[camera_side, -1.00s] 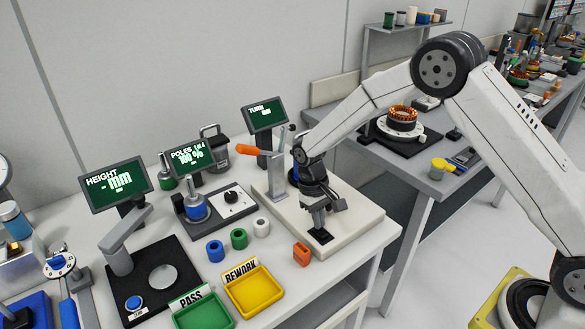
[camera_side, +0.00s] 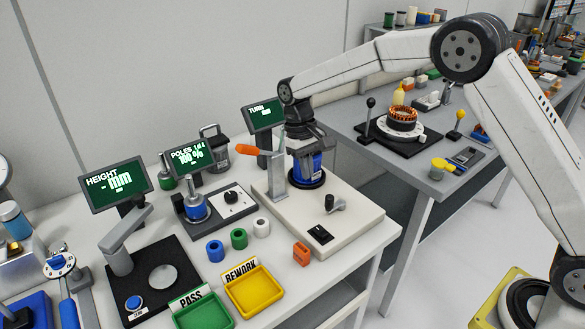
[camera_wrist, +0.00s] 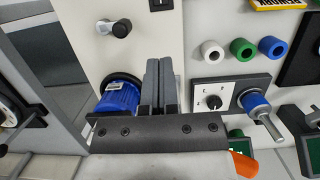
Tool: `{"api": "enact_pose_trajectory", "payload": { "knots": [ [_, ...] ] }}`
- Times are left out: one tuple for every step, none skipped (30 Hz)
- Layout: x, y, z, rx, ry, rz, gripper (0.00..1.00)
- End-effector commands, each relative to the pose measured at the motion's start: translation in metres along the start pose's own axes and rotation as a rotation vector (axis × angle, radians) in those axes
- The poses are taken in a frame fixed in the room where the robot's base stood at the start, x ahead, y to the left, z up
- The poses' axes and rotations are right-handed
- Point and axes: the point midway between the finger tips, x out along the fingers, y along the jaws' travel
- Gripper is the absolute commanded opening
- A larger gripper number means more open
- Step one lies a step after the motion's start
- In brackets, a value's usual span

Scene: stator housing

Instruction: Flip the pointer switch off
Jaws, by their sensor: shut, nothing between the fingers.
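A black pointer knob (camera_side: 231,196) sits on a white panel with marks; the wrist view also shows the knob (camera_wrist: 214,102), though its exact setting is too small to tell. A black rocker switch (camera_side: 320,234) lies at the front of the pale base plate, and its edge shows at the top of the wrist view (camera_wrist: 160,4). A small crank-like knob (camera_side: 333,203) stands behind it on the plate. My gripper (camera_wrist: 160,70) is shut and empty, its two grey fingers together. It is raised above the rear of the plate, by a blue cylinder (camera_wrist: 119,97).
An orange-handled clamp post (camera_side: 275,170) stands left of the blue cylinder. Blue, green and white rings (camera_side: 239,238) lie in front of the switch box. Yellow (camera_side: 254,292) and green trays are at the front. The plate's front half is clear above.

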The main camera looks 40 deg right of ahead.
Motion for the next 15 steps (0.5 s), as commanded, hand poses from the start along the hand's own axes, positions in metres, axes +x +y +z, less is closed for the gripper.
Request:
{"api": "enact_pose_trajectory", "payload": {
  "knots": [
    [-0.0011,0.0001,-0.0001,0.0,0.0,0.0,0.0],
    [-0.0013,0.0001,-0.0001,0.0,0.0,0.0,0.0],
    [-0.0014,0.0001,-0.0001,0.0,0.0,0.0,0.0],
    [-0.0014,0.0001,-0.0001,0.0,0.0,0.0,0.0],
    [-0.0014,0.0001,0.0,0.0,0.0,0.0,0.0],
    [-0.0013,0.0001,0.0,0.0,0.0,0.0,0.0],
    [-0.0013,0.0001,0.0,0.0,0.0,0.0,0.0],
    [-0.0012,0.0001,0.0,0.0,0.0,0.0,0.0],
    [-0.0012,0.0001,0.0,0.0,0.0,0.0,0.0],
    [-0.0011,0.0,0.0,0.0,-0.001,0.0,0.0],
    [-0.0011,0.0,0.0001,0.0,-0.002,0.0,0.0],
    [-0.001,-0.0001,0.0005,0.0,-0.006,0.0,0.0],
    [-0.0009,-0.0002,0.0009,0.0,-0.011,0.0,0.0],
    [-0.0009,-0.0003,0.0014,0.0,-0.017,0.0,0.0],
    [-0.0008,-0.0006,0.0022,0.0,-0.027,0.0,0.0]
  ]
}}
